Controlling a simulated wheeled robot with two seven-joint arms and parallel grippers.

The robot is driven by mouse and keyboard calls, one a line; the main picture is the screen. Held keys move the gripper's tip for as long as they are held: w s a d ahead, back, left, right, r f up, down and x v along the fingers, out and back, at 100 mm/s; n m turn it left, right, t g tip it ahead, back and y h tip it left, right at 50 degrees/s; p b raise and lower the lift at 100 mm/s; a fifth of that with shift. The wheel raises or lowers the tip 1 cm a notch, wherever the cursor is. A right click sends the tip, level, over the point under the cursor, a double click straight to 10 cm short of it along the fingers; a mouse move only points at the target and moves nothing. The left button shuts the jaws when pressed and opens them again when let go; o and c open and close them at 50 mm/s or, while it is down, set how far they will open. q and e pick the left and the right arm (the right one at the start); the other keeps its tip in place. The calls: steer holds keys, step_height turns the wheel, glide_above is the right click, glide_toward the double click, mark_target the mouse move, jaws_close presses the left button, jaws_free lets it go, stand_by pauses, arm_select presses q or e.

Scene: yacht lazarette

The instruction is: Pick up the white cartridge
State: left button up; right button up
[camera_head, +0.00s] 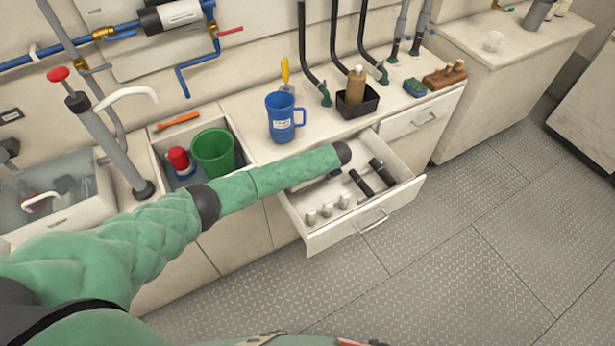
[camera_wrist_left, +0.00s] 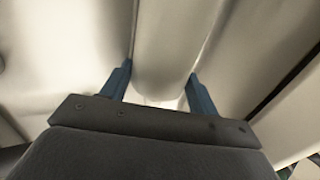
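In the left wrist view a pale, smooth cylinder (camera_wrist_left: 168,45), which looks like the white cartridge, runs from the top edge down between the two blue fingers of my left gripper (camera_wrist_left: 161,72). One fingertip lies along each side of it. I cannot tell whether they press on it. In the head view my left arm reaches over the open drawer (camera_head: 340,236). My right gripper is not in view.
The drawer holds black cylinders (camera_head: 361,183) and several small pale fittings (camera_head: 326,209). On the counter above stand a blue mug (camera_head: 281,118), a black tray with a brown bottle (camera_head: 356,88) and black hoses. A green cup (camera_head: 213,153) sits in a recess left of the drawer.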

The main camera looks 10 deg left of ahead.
arm_select(q)
steer(key=shift+c, duration=0.8)
